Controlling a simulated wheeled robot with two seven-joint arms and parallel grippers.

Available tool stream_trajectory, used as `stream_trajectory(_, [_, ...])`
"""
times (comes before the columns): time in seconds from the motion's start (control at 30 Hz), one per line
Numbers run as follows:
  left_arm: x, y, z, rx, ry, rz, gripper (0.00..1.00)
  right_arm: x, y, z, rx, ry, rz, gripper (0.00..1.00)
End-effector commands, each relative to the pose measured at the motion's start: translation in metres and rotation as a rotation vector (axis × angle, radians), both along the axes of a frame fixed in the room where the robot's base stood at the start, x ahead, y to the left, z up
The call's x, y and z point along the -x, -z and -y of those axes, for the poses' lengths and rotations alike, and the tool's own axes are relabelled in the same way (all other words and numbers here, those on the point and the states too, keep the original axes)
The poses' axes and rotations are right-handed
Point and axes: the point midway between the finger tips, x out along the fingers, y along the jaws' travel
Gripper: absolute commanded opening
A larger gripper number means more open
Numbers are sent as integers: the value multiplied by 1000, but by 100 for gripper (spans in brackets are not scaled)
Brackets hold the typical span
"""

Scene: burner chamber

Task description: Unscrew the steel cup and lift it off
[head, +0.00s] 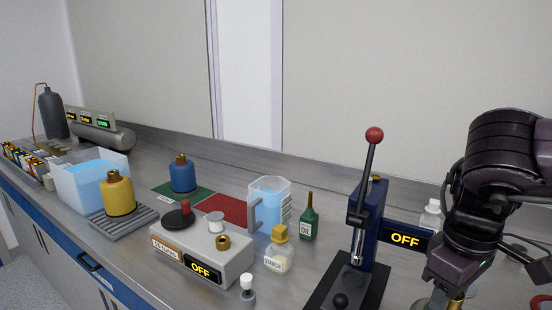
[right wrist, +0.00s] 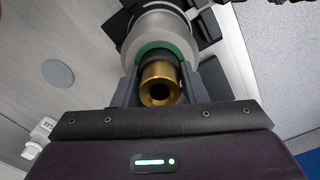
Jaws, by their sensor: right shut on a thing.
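My right gripper (right wrist: 165,85) has its dark fingers on both sides of a brass piece (right wrist: 160,75) with a round hole in its end, and is shut on it. Beyond the fingers, in the right wrist view, a pale steel cup-like body (right wrist: 157,27) with a green ring (right wrist: 160,49) surrounds the dark part behind the brass. I cannot tell how the two are joined. In the head view my right arm comes down at the lower right; a bit of the brass piece (head: 457,303) shows at the bottom edge, and the rest is cut off. My left gripper is not in view.
Left of my right arm stand a blue lever press (head: 368,225) with a red knob and an OFF display (head: 405,238). A white bottle (head: 431,215) is close behind the arm. Further left are an oil bottle (head: 308,222), a water jug (head: 272,195) and a grey OFF box (head: 202,255).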

Motion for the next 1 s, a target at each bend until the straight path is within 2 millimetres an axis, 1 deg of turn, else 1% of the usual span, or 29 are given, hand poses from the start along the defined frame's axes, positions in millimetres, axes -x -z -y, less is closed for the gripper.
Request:
stream_trajectory(0.07, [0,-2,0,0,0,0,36,0,0,0,1,-18,-1,0])
stream_trajectory(0.17, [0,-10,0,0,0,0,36,1,-3,0,1,-128,-2,0])
stream_trajectory(0.5, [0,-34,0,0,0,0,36,2,-3,0,2,-734,-3,0])
stream_trajectory(0.63, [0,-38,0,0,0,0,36,2,-2,-1,2,-922,-3,0])
stream_trajectory(0.77, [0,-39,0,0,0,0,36,2,-1,-1,0,-1009,-1,0])
stream_trajectory(1.0, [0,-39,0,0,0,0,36,2,0,-1,0,-1016,-1,0])
